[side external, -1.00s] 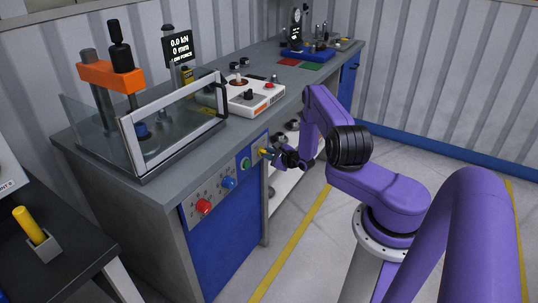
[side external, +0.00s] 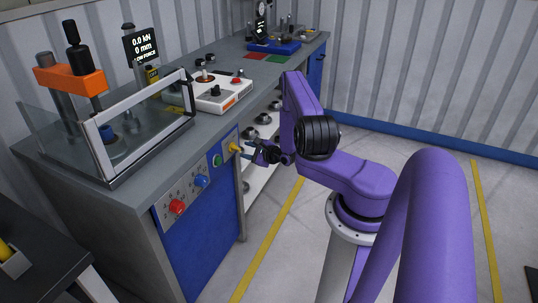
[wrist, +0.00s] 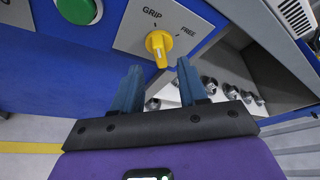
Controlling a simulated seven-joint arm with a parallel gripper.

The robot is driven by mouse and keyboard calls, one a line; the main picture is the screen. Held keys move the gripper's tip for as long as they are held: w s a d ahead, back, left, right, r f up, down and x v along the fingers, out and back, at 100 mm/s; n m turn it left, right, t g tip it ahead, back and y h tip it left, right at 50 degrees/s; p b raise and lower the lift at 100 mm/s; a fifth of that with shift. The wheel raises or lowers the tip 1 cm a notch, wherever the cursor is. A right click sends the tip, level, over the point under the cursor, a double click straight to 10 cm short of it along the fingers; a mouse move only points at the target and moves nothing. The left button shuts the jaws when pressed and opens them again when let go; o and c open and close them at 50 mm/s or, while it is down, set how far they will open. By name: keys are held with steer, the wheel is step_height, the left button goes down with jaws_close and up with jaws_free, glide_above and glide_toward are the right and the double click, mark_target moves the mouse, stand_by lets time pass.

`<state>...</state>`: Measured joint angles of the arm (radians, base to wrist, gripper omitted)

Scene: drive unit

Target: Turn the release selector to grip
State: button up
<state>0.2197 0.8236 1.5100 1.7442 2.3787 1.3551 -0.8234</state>
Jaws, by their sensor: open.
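The release selector (wrist: 158,45) is a yellow knob on a light plate on the bench's front panel. The plate (wrist: 130,35) reads GRIP above the knob and FREE at its upper right. The knob's ridge looks nearly upright in the wrist view; I cannot tell for sure which label it points to. My gripper (wrist: 160,66) is open and empty, its two blue fingers just below and in front of the knob, one towards each side. In the side view the selector (side external: 234,147) sits just left of my gripper (side external: 250,149), with a small gap showing.
A green button (wrist: 77,10) is left of the selector. Blue (side external: 201,181) and red (side external: 177,207) knobs are further along the panel. An open shelf (wrist: 225,75) with several metal parts lies to the right. A clear-guarded press (side external: 105,130) stands on the bench.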

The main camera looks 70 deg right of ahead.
steer(key=v, duration=1.2)
steer(key=shift+r, duration=0.15)
